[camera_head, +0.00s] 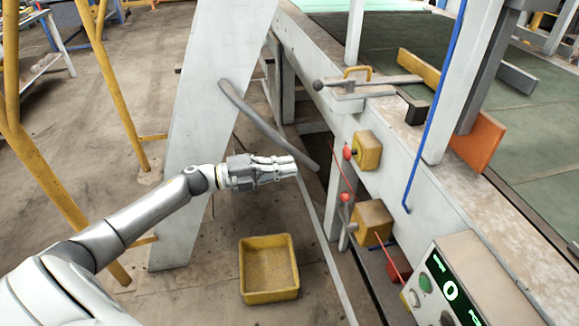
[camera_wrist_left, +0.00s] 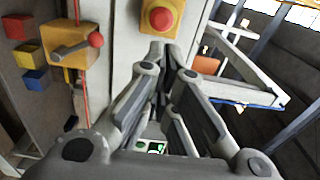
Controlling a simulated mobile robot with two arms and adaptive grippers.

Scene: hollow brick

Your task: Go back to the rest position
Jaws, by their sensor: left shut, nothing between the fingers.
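My left gripper (camera_head: 286,167) is shut and empty. In the head view its arm reaches in from the left, and the fingers point right, in front of the machine frame. In the left wrist view the closed fingers (camera_wrist_left: 165,62) point up the picture toward a yellow box with a red button (camera_wrist_left: 160,17). I cannot tell whether they touch it. The yellow box with a red button also shows in the head view (camera_head: 367,151), right of the fingertips with a gap in the picture. My right gripper is not in view.
A yellow lever box (camera_head: 371,222) with a red knob sits on the frame below. A control panel (camera_head: 465,285) stands at lower right. An empty-looking yellow bin (camera_head: 269,292) is on the floor. A sloping white post (camera_head: 205,120) stands behind my left arm; yellow posts (camera_head: 100,75) stand at left.

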